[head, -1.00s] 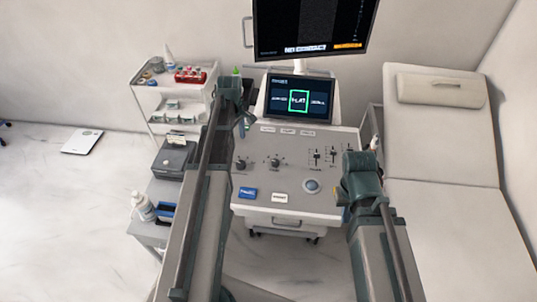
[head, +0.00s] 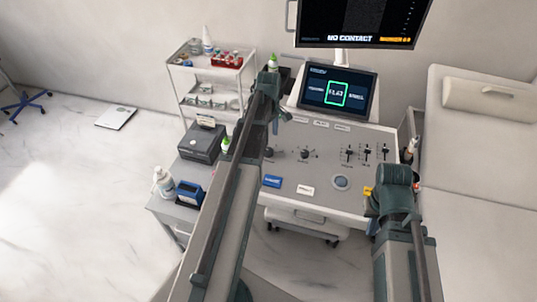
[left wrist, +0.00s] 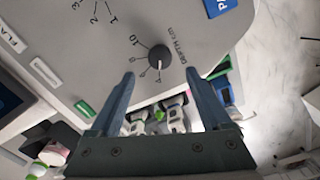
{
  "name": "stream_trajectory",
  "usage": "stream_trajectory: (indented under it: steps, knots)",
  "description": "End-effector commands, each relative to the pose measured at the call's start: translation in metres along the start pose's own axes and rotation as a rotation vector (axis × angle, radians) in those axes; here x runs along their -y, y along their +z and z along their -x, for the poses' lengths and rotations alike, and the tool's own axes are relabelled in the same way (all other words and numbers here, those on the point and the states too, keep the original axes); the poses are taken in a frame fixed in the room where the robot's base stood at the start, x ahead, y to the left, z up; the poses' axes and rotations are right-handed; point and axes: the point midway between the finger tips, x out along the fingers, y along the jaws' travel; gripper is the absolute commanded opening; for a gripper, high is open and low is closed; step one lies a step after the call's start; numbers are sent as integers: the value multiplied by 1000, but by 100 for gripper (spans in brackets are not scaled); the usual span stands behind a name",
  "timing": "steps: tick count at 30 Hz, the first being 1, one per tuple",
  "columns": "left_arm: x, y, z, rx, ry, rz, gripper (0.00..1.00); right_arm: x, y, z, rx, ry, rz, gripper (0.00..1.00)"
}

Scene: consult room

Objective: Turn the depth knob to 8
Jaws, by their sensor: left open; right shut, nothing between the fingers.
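The depth knob (left wrist: 160,55) is a dark round knob in the left wrist view, with "DEPTH cm" and numbers printed around it, 10 among them. I cannot read its setting clearly. My left gripper (left wrist: 161,74) is open, its fingertips apart on either side of and just short of the knob, with nothing between them. In the head view the left gripper (head: 275,108) is over the left part of the grey console panel (head: 335,135), and the depth knob (head: 268,153) shows partly behind it. My right gripper (head: 392,178) is shut and empty beside the panel's right edge.
A second knob (head: 304,155), sliders (head: 366,153), a blue button (head: 272,181), a white button (head: 306,190) and a round control (head: 341,182) share the panel. A screen (head: 338,90) stands behind it. A couch (head: 475,160) is at the right, a cart (head: 180,75) at the left.

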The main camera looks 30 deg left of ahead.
Motion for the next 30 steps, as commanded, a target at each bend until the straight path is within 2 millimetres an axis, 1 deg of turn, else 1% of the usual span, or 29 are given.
stream_trajectory:
  steps: [1, 9, 12, 17, 26, 30]
  knots:
    - [0, 0, -15, 0, 0, 0, 82, 1, -1, -15, 0, 0, 0, 0]
    - [0, 0, -52, 0, 0, 0, 82, 5, -3, -52, 0, 0, -1, 0]
    - [0, 0, -64, 0, 0, 0, 82, 6, -4, -63, 0, 0, -1, 0]
    - [0, 0, -72, 0, 0, 0, 82, 7, -4, -71, 0, 0, -1, 0]
    - [0, 0, -71, 0, 0, 0, 82, 7, -4, -70, 0, 0, -1, 0]
    - [0, 0, -71, 0, 0, 0, 56, 7, -4, -71, 0, 0, -1, 0]
